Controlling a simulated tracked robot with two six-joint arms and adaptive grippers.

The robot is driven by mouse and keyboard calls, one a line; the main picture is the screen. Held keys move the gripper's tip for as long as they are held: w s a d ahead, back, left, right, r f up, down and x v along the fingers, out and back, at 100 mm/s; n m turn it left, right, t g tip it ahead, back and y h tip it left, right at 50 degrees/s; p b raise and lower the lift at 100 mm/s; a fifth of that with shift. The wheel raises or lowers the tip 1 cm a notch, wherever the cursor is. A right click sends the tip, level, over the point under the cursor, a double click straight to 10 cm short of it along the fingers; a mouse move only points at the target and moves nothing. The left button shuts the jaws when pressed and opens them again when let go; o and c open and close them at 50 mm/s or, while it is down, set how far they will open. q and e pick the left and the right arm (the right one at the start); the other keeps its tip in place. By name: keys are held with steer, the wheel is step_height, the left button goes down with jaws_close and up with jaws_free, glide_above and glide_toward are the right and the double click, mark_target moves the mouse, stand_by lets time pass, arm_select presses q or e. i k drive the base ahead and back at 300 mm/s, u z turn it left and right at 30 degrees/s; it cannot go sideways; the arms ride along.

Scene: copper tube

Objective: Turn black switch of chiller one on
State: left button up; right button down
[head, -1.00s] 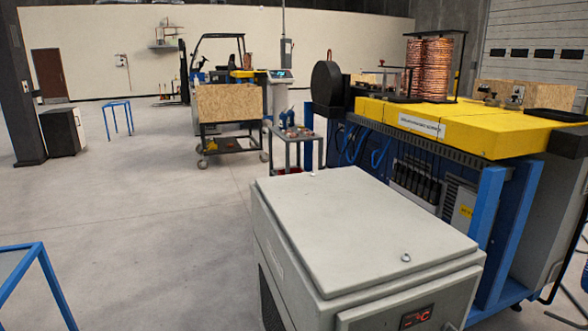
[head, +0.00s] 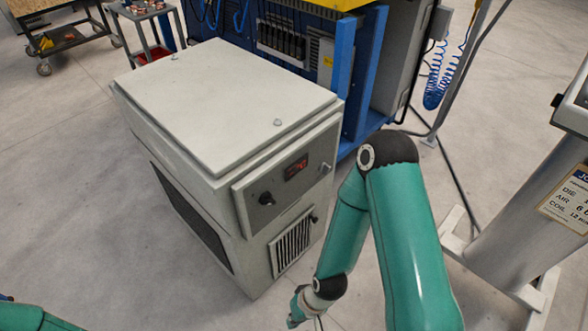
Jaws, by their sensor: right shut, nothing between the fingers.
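Chiller one, as I take it, is the grey metal box (head: 222,100) in the middle of the head view, with its front panel facing right and down. The black switch (head: 266,198) is a round knob on the left of that panel. A red-lit display (head: 296,168) sits to its upper right. The knob's exact pointer position is too small to tell. My right gripper (head: 297,318) is low at the bottom edge, below and apart from the chiller, partly cut off, shut and empty. My left gripper is out of view; only part of my left arm shows at bottom left.
A vent grille (head: 292,243) is below the knob. A blue machine frame (head: 343,75) stands close behind the chiller. A grey stand (head: 530,200) with a label is at right. A cart (head: 145,25) stands at upper left. The floor left of the chiller is clear.

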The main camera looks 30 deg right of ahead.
mark_target(266, 198)
steer(key=k, duration=1.25)
steer(key=u, duration=0.35)
steer(key=i, duration=0.7)
steer(key=z, duration=0.35)
